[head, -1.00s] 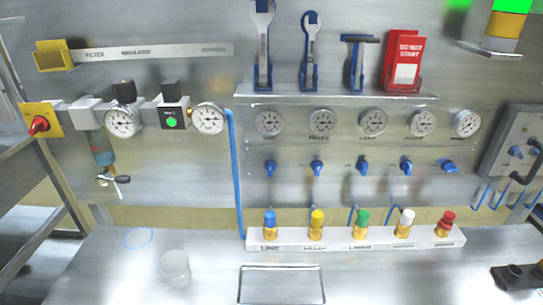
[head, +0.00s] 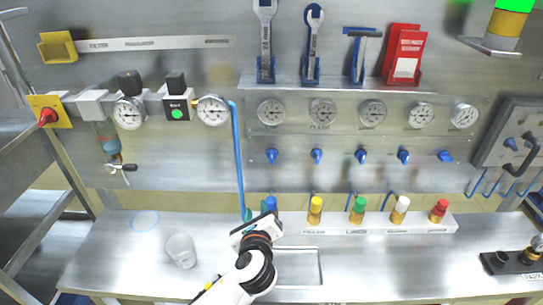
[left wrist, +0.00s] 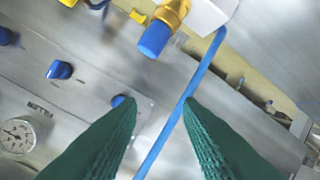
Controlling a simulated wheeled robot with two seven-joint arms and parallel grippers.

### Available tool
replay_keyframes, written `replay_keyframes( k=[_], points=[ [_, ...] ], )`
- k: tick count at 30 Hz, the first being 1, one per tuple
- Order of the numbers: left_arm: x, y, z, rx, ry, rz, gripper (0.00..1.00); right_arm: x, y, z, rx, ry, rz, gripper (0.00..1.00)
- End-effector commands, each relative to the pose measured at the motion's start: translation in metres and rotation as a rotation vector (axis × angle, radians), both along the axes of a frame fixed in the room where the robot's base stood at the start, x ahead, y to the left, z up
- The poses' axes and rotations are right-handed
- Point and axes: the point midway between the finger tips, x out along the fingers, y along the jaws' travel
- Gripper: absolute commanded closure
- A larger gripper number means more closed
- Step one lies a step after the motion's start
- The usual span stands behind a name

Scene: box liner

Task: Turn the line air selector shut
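The line air selector (head: 271,156) is the leftmost blue knob in the row on the steel panel, below the leftmost gauge (head: 271,111). In the left wrist view the knob (left wrist: 118,100) is partly hidden by a finger. My left gripper (head: 256,212) is below the selector in the head view, in front of the blue-capped fitting (head: 271,204). In the left wrist view its green fingers (left wrist: 160,102) are apart with no object held; the blue hose passes behind the gap. My right gripper is not in view.
More blue knobs (head: 317,156) stand to the right. The blue hose (head: 238,160) runs down the panel beside the selector. Capped fittings (head: 315,210) line a white rail (head: 335,228) below. A clear cup (head: 181,251) stands on the bench (head: 120,255). Tools hang above.

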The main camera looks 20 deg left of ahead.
Motion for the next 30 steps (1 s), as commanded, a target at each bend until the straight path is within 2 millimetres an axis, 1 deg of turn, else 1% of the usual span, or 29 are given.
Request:
replay_keyframes(
  k=[1, 3, 6, 9, 11, 14, 24, 27, 30],
  points=[
    [0.015, -0.006, 0.016, 0.156, -0.026, -0.045, 0.67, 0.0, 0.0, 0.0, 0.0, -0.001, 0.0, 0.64],
    [0.028, -0.013, 0.032, 0.338, -0.048, -0.088, 0.67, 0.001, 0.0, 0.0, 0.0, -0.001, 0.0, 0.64],
    [0.039, -0.02, 0.046, 0.512, -0.067, -0.118, 0.67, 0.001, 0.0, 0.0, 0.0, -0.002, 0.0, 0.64],
    [0.047, -0.022, 0.053, 0.591, -0.074, -0.129, 0.67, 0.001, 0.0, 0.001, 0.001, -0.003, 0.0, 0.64],
    [0.052, -0.021, 0.054, 0.607, -0.076, -0.131, 0.67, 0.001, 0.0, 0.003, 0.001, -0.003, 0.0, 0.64],
    [0.065, -0.017, 0.055, 0.606, -0.075, -0.13, 0.67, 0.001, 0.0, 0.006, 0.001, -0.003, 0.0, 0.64],
    [0.13, 0.002, 0.055, 0.601, -0.072, -0.129, 0.67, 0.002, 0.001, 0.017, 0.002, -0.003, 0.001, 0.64],
    [0.143, 0.005, 0.054, 0.6, -0.073, -0.13, 0.67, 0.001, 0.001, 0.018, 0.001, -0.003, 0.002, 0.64],
    [0.153, 0.008, 0.053, 0.598, -0.073, -0.131, 0.67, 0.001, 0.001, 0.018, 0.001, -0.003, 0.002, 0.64]
  ],
)
